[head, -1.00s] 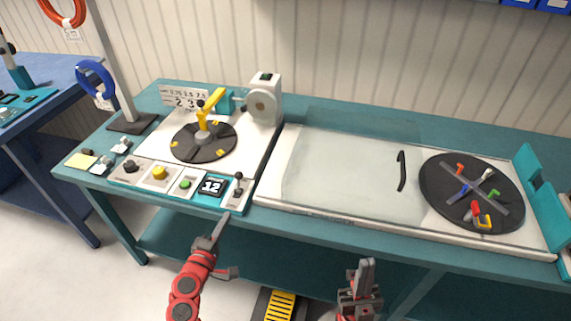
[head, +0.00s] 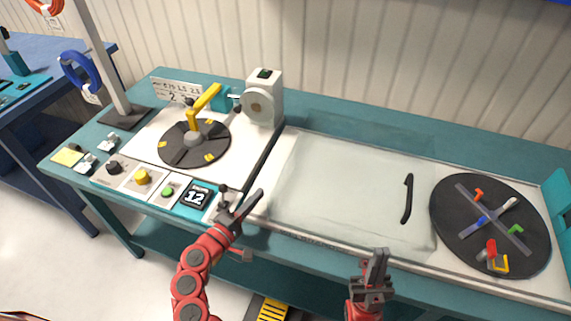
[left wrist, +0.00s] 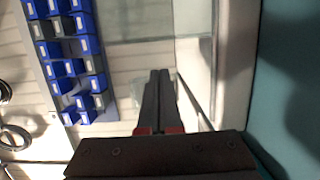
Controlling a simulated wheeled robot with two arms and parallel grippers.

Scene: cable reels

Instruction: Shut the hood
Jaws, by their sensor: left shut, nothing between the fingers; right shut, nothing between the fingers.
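The hood is a clear, pale panel (head: 335,190) over the middle of the bench's white bed, with a black bar handle (head: 407,198) near its right end. The black reel disc (head: 455,225) with coloured clamps lies uncovered to the right of the handle. My left gripper (head: 256,198) is shut and empty near the hood's left front corner, apart from the handle; whether it touches the panel I cannot tell. Its closed fingers (left wrist: 158,90) show in the left wrist view. My right gripper (head: 376,260) is shut and empty at the bench's front edge, below the handle.
A second disc with a yellow arm (head: 205,100) and a white motor housing (head: 264,98) stand behind. A teal block (head: 560,200) stands at the right end.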

